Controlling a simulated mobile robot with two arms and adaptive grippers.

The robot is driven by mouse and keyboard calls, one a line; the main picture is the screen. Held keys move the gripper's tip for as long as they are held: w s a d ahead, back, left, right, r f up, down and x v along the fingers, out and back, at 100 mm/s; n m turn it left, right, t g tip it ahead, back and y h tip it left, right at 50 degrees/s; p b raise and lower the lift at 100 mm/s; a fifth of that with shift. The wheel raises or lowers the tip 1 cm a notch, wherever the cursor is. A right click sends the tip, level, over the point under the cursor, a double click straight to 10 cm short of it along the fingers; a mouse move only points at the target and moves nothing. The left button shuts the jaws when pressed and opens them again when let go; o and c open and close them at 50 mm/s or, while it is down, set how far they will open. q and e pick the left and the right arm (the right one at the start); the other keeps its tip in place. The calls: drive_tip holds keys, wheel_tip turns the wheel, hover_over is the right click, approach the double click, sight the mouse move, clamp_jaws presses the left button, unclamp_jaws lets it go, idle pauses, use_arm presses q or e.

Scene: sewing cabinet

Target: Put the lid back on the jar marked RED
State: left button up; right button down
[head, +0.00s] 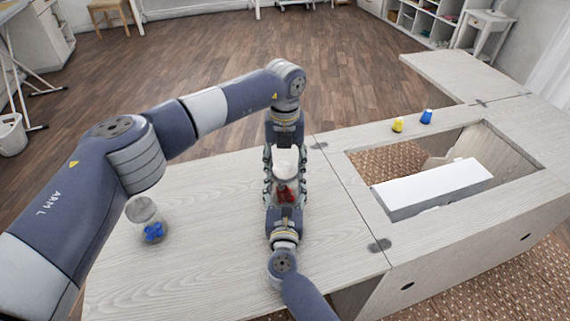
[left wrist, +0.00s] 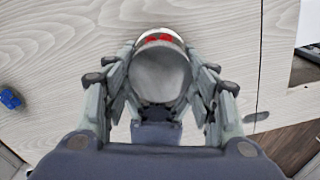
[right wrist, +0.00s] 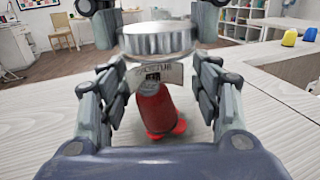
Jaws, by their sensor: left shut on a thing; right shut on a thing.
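The clear jar (head: 285,191) with red contents stands upright on the pale wooden top. It also shows in the right wrist view (right wrist: 155,105), with a printed label too blurred to read. My right gripper (head: 284,197) is shut around the jar from the near side. The round silver lid (right wrist: 158,40) is at the jar's mouth, held by my left gripper (head: 284,160), which is shut on it from the far side. The lid fills the middle of the left wrist view (left wrist: 160,76). I cannot tell whether the lid is fully seated or just above the rim.
A second clear jar (head: 149,222) with blue contents and a pale top stands at left. A white sewing machine (head: 432,188) lies in the cabinet opening at right. A yellow spool (head: 398,125) and a blue spool (head: 426,117) stand behind it. The tabletop between the jars is clear.

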use_arm(q)
drive_tip(key=m, duration=0.5)
drive_tip(key=shift+m, duration=0.3)
drive_tip(key=m, duration=0.5)
drive_tip(key=shift+f, duration=0.1)
drive_tip(key=m, duration=0.5)
drive_tip(key=shift+m, duration=0.3)
drive_tip(key=m, duration=0.6)
drive_tip(key=o, duration=1.2)
drive_tip(key=shift+r, duration=2.3)
